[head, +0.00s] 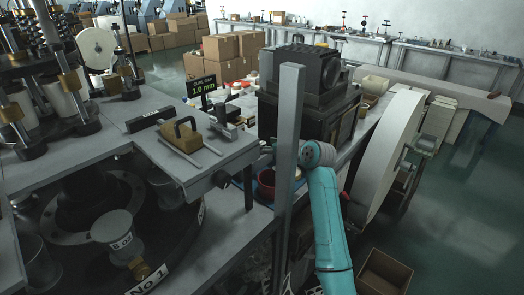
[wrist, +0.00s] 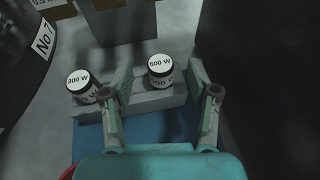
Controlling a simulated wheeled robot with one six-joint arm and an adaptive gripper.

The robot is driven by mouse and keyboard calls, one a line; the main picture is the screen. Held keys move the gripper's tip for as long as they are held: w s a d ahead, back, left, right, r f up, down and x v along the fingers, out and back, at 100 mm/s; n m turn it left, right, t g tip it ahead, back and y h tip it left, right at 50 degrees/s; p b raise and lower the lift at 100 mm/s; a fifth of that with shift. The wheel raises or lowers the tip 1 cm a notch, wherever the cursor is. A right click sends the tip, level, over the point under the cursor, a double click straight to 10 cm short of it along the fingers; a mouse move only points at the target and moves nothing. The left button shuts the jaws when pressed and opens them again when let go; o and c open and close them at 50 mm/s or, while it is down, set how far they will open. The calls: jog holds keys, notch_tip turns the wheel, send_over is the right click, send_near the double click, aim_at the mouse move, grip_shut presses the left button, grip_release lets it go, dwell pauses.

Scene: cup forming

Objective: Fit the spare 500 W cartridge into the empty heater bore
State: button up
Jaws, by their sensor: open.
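In the wrist view the 500 W cartridge (wrist: 161,73), a dark cylinder with a white labelled top, stands upright in a grey rack (wrist: 145,104). A similar 300 W cartridge (wrist: 82,88) stands to its left in the same rack. My gripper (wrist: 161,76) is open, with one finger on each side of the 500 W cartridge; I cannot tell whether either touches it. The left finger lies between the two cartridges. In the head view my teal arm (head: 327,225) reaches behind a grey post, and the gripper is hidden there. I cannot make out the empty heater bore.
A blue surface (wrist: 88,142) lies below the rack. A dark upright body fills the wrist view's right side. In the head view a grey post (head: 289,150) stands beside my arm, a red bowl (head: 266,184) left of it, and a black machine (head: 305,90) behind.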

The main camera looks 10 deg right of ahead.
jog(key=shift+x, duration=0.95)
grip_shut()
